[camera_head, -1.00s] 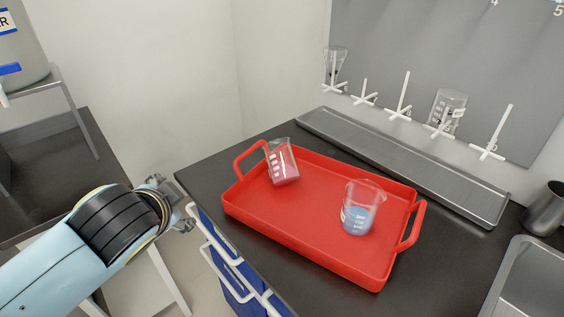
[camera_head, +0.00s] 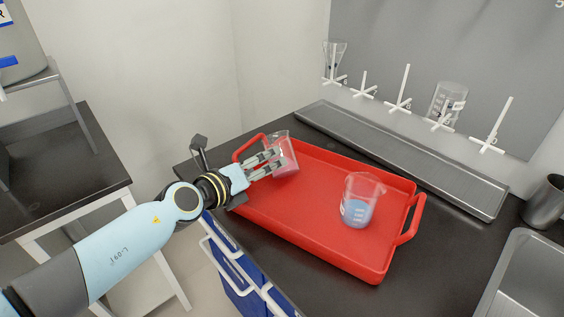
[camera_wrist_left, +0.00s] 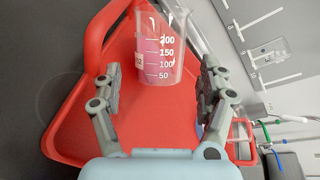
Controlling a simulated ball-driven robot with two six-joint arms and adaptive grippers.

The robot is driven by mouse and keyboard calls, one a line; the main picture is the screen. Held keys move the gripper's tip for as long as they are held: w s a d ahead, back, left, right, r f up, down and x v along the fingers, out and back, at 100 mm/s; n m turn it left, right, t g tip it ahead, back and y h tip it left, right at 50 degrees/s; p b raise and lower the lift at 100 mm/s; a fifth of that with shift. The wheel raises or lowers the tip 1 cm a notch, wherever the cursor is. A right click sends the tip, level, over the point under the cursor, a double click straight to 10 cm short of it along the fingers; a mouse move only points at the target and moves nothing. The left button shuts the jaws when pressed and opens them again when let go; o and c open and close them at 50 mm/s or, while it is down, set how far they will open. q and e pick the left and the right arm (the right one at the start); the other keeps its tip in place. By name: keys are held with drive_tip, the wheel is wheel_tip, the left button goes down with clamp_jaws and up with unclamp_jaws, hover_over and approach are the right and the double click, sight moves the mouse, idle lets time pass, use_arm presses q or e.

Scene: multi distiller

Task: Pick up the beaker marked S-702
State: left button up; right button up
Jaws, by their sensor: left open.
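A clear beaker with pink liquid (camera_head: 288,151) stands at the left end of the red tray (camera_head: 310,245), partly hidden by my left gripper in the head view. The beaker also shows in the left wrist view (camera_wrist_left: 165,45), with white volume marks and a small pale label at its edge. My left gripper (camera_head: 272,161) is open and reaches over the tray's left side to it. In the wrist view my fingers (camera_wrist_left: 160,77) flank the beaker's lower part, with gaps on both sides. A second beaker with blue liquid (camera_head: 358,208) stands at the tray's right. I cannot read S-702 on either.
The tray has raised handles at its left and right ends. Behind it lie a grey metal trough (camera_head: 400,157) and a white peg rack (camera_head: 402,90) holding an upturned beaker (camera_head: 445,100) and a flask (camera_head: 333,62). A sink (camera_head: 530,275) and metal cup (camera_head: 545,203) are at right.

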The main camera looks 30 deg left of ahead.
sight(279, 156)
use_arm(q)
drive_tip(key=shift+x, duration=1.1)
drive_tip(key=b+x, duration=0.2)
drive_tip(key=x, duration=0.2)
drive_tip(key=shift+w+a, duration=0.1)
drive_tip(key=shift+w, duration=0.15)
drive_tip(key=shift+w+f, duration=0.1)
drive_tip(key=shift+w, duration=0.3)
drive_tip(key=c, duration=1)
drive_tip(key=shift+c, duration=0.3)
